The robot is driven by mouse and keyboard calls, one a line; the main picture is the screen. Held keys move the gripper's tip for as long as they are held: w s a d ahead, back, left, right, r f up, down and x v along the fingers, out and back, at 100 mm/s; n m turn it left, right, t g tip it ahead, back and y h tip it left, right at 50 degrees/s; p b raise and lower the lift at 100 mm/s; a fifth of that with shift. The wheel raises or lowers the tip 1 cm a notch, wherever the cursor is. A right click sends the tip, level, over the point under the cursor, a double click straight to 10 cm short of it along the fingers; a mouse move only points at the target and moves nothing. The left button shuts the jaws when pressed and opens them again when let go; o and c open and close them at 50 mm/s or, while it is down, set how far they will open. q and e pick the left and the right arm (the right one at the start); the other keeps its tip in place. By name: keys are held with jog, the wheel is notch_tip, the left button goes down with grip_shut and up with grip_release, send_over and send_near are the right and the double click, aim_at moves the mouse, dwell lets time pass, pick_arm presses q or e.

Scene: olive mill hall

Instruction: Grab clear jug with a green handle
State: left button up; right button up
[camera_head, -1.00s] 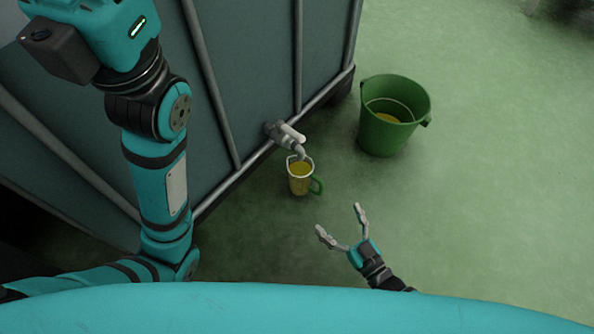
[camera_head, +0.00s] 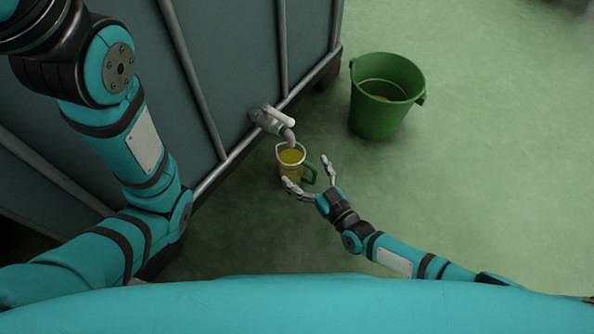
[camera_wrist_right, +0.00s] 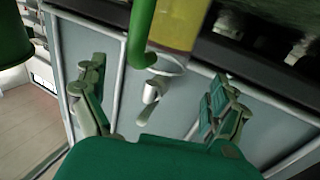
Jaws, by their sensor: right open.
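The clear jug (camera_head: 290,156) holds yellow-green liquid and stands below the tap (camera_head: 272,122); its green handle (camera_head: 311,173) points right, toward my right gripper. My right gripper (camera_head: 308,173) is open, one finger near the jug's lower front and the other to the right of the handle. In the right wrist view the handle (camera_wrist_right: 140,38) and part of the jug (camera_wrist_right: 180,22) show at the top, beyond the open, empty fingers (camera_wrist_right: 157,98). My left arm crosses the left of the head view; its gripper is out of view.
A large grey tank (camera_head: 235,60) with a metal frame carries the tap and stands left of and behind the jug. A green bucket (camera_head: 380,118) with yellowish contents stands behind and right. The green floor (camera_head: 480,160) at right is clear.

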aim_at(299, 163)
jog(key=b+x, duration=0.1)
jog(key=x, duration=0.1)
jog(key=b+x, duration=0.1)
jog(key=shift+w+a+f, duration=0.25)
jog(key=shift+f, duration=0.15)
jog(key=shift+w+a+r+b, duration=0.1)
jog(key=shift+w+a+b, duration=0.1)
jog(key=shift+w+b, duration=0.15)
jog(key=shift+r, duration=0.15)
jog(key=c, duration=1.9)
jog(key=shift+r+p, duration=0.15)
jog(key=shift+p, duration=0.15)
